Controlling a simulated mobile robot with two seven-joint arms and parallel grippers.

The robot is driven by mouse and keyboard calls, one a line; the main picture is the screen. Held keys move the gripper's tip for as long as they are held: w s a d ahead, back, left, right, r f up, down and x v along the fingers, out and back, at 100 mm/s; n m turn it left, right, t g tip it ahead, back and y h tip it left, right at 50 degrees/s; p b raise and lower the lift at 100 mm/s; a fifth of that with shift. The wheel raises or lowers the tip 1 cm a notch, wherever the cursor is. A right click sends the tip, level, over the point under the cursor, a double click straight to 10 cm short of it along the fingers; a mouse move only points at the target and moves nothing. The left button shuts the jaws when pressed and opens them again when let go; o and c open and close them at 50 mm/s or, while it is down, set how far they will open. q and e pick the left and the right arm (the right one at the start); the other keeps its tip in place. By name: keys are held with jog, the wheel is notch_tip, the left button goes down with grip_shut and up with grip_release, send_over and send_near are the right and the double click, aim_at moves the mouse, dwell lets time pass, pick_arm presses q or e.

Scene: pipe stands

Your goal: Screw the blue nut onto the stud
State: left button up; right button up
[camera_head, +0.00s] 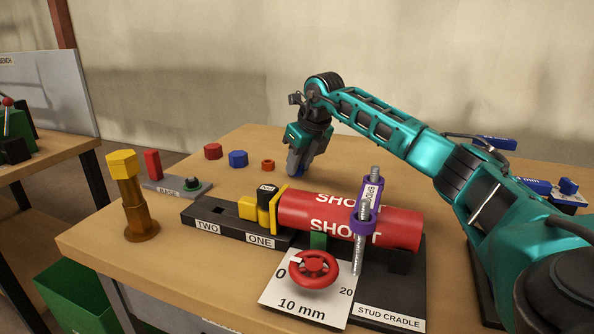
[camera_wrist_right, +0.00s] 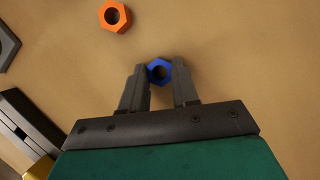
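The blue nut (camera_wrist_right: 159,71) is a small hexagonal ring between the two fingertips of my right gripper (camera_wrist_right: 160,75) in the right wrist view. Both fingers lie close against its sides, with no clear gap, and it looks at table level. In the head view my right gripper (camera_head: 296,168) points down at the table beyond the stand and hides this nut. A silver threaded rod (camera_head: 358,256), which looks like the stud, stands slightly tilted in front of the red cylinder, with a purple collar (camera_head: 364,222) around it. My left gripper is not in view.
An orange nut (camera_head: 268,165) lies close left of my gripper, with larger blue (camera_head: 238,158) and red (camera_head: 213,151) hexagonal pieces farther left. The red cylinder (camera_head: 300,211), red handwheel (camera_head: 314,268) and yellow-topped post (camera_head: 130,195) stand nearer.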

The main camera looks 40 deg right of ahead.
jog(key=c, duration=0.5)
grip_shut()
jog(key=shift+r, duration=0.15)
